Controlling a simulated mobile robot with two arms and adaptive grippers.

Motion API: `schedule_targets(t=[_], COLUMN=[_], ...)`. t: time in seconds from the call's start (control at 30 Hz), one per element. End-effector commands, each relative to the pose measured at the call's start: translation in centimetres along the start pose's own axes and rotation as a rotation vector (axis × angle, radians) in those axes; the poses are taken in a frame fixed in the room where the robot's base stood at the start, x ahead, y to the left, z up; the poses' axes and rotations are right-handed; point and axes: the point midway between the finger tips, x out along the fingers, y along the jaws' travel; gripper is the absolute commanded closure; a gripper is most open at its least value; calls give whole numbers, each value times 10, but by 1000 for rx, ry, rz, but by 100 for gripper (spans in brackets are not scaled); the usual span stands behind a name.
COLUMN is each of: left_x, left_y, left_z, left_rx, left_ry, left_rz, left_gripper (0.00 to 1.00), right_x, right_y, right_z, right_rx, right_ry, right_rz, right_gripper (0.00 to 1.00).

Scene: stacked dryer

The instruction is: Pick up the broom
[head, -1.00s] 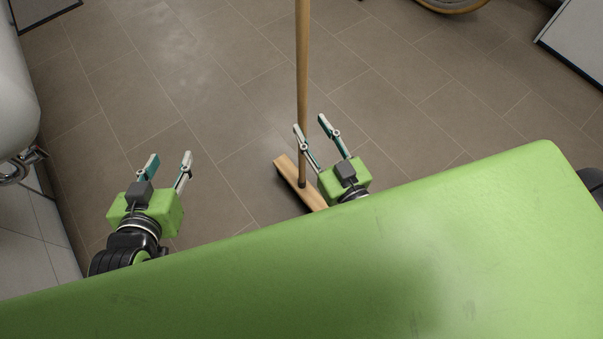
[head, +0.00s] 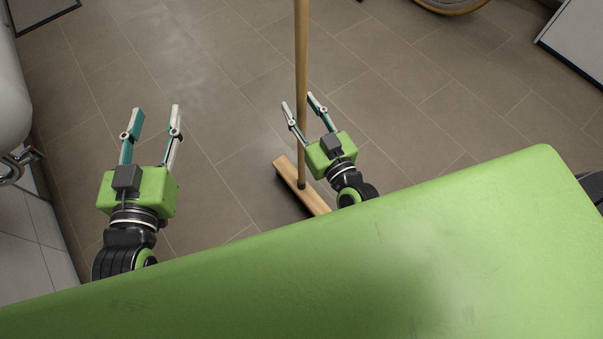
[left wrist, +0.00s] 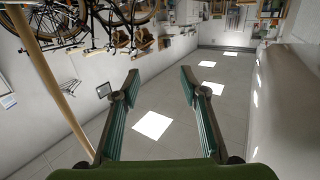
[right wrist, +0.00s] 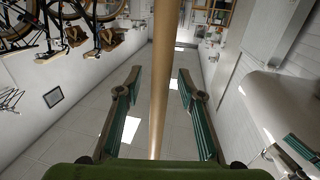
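The broom stands upright on the tiled floor, with its wooden handle (head: 302,50) rising out of the top of the head view and its wooden head (head: 313,201) on the floor. My right gripper (head: 298,100) is open at the handle. In the right wrist view the handle (right wrist: 162,75) runs through the gap between the two fingers, with space on both sides. My left gripper (head: 157,107) is open and empty, well left of the broom. The left wrist view shows the handle (left wrist: 50,80) off to the left, outside its fingers.
A white rounded fixture (head: 14,90) with metal fittings stands at the far left. A white cabinet (head: 578,45) is at the upper right. Bicycles (right wrist: 70,20) show in the right wrist view. The tiled floor (head: 220,75) between the grippers is clear.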

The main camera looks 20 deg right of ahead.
Motion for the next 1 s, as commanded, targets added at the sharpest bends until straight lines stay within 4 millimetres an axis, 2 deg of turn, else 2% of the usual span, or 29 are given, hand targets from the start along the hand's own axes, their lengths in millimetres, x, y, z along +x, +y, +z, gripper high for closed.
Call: schedule_targets(t=[0.03,0.13,0.67,0.87,1.0], left_x=[0,0,0,-6,-17], left_y=[0,0,0,-5,-8], left_z=[0,0,4,31,58], left_rx=[0,0,0,2,3], left_ry=[0,-1,-26,-150,-286], left_rz=[0,0,-1,-10,-18], left_gripper=[60,60,60,60,60], right_x=[0,0,0,1,1], right_y=[0,0,0,0,0], right_z=[0,0,-7,-18,-31], right_rx=[0,0,0,0,1], right_ry=[0,0,8,10,10], right_rz=[0,0,2,2,3], right_gripper=[75,100,100,100,100])
